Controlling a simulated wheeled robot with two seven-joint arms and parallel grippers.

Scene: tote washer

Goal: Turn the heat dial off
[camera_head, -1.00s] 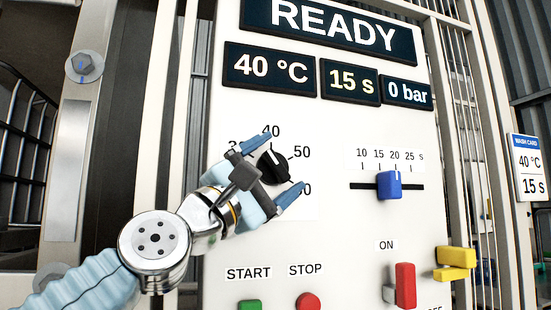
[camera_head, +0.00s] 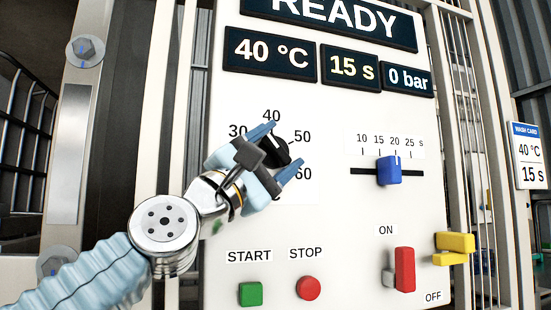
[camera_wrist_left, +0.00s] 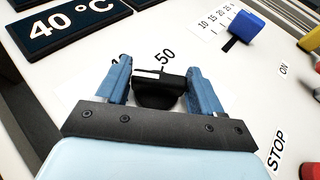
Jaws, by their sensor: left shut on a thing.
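The heat dial (camera_head: 277,148) is a black knob on the white panel, with marks 30, 40, 50 and 60 around it. The display above it (camera_head: 270,57) reads 40 °C. My left gripper (camera_head: 282,150) has its blue fingers on both sides of the dial and is shut on it. In the left wrist view the dial (camera_wrist_left: 158,92) sits between the two fingertips (camera_wrist_left: 157,85), its white pointer line facing up-left. The gripper hides the lower left of the dial and part of its scale. My right gripper is not in view.
A blue slider (camera_head: 388,171) stands right of the dial. Below are a green START button (camera_head: 250,294), a red STOP button (camera_head: 309,288) and a red ON/OFF switch (camera_head: 404,270). A yellow handle (camera_head: 454,248) is at the right edge. A wash card (camera_head: 528,155) reads 40 °C, 15 s.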

